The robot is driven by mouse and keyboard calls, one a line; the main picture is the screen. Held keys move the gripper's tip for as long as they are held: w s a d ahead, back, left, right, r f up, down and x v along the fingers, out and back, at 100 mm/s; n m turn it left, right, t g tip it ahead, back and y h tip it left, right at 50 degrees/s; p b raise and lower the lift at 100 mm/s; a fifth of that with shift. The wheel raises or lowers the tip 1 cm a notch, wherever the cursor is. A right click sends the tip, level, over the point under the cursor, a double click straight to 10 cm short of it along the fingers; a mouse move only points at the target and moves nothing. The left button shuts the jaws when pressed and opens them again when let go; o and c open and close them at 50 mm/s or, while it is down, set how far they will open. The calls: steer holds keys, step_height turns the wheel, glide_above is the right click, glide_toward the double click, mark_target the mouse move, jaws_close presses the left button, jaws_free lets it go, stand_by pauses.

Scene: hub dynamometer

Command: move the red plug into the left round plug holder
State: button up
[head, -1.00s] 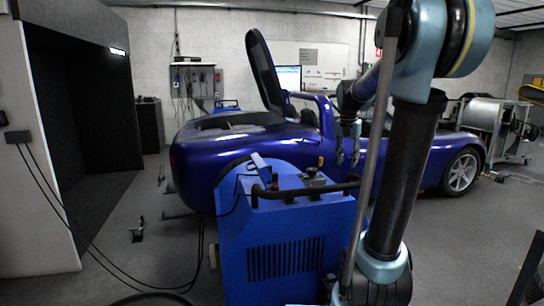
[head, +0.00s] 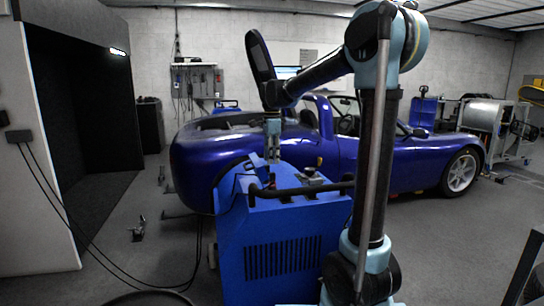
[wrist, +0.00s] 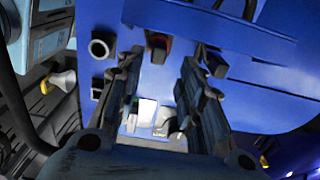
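My gripper (wrist: 163,62) is open, with its two dark fingers apart and nothing seen between the tips. In the head view my gripper (head: 272,150) points down over the top of the blue machine. A dark red block, which looks like the red plug (wrist: 158,44), shows on the blue panel just beyond the gap between the fingertips. A round, open, grey-rimmed socket, which looks like the left round plug holder (wrist: 99,48), is left of it, beside the left finger. The right finger hides part of the panel, and I cannot make out another round holder clearly.
The blue machine (head: 282,255) has a black handle bar (head: 300,190) along its top edge. A purple car (head: 205,160) stands close behind it. Black cables (head: 195,250) hang at its left.

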mark_target(272, 173)
steer(key=shift+d+f, duration=0.1)
steer(key=shift+f, duration=3.95)
jaws_close()
steer(key=shift+w+r, duration=0.1)
steer(key=shift+r, duration=2)
